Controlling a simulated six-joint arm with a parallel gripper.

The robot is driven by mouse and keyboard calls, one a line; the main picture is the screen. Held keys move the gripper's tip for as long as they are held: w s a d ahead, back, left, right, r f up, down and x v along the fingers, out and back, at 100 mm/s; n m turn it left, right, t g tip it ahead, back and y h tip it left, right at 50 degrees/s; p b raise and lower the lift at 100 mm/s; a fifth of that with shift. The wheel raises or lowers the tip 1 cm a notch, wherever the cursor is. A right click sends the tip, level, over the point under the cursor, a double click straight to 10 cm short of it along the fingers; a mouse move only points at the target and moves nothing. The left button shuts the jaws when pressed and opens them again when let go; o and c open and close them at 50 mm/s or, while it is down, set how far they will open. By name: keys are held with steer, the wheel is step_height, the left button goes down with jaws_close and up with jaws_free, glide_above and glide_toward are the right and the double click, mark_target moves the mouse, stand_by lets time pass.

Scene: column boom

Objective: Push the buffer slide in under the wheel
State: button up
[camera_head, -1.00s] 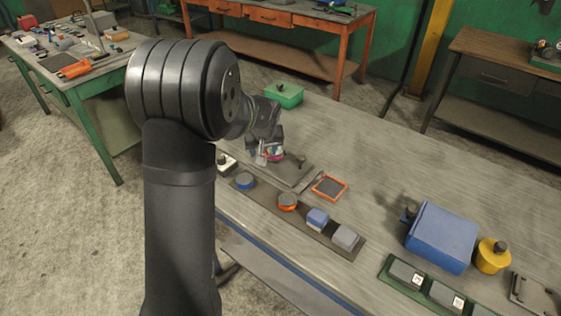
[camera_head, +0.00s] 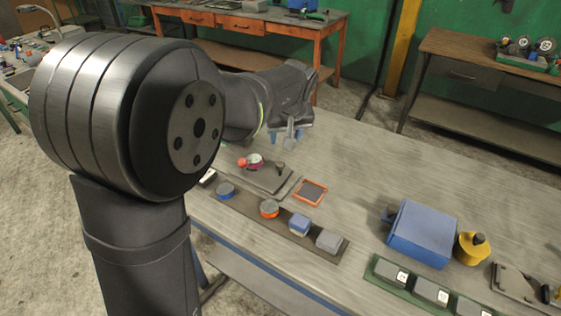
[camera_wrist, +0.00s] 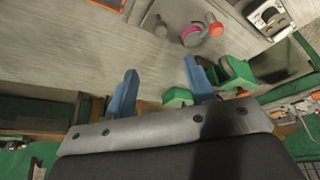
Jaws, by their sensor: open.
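The grey buffing fixture (camera_head: 265,181) stands on the workbench. A small pink-and-white wheel (camera_head: 255,160) with a red knob (camera_head: 242,163) beside it is on the fixture. A dark upright knob (camera_head: 280,168) stands to the wheel's right, apart from it; I cannot tell for sure whether it belongs to the slide. The wrist view shows the wheel (camera_wrist: 191,36), the red knob (camera_wrist: 215,28) and the dark knob (camera_wrist: 160,28) near the top. My gripper (camera_head: 287,138) is open and empty, raised behind the fixture and touching nothing. Its blue fingers (camera_wrist: 160,66) are spread.
An orange-rimmed tray (camera_head: 311,192) lies right of the fixture. A dark strip (camera_head: 250,214) with several round and square pads runs in front. A blue box (camera_head: 420,233) and a yellow pot (camera_head: 471,247) stand farther right. The bench behind the tray is clear.

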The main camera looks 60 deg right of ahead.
mark_target(280, 163)
steer(key=x, duration=1.5)
steer(key=shift+w+f, duration=0.1)
steer(key=shift+f, duration=0.25)
jaws_close()
steer(key=w, duration=1.4)
steer(key=shift+w+r, duration=0.1)
steer(key=shift+w, duration=0.15)
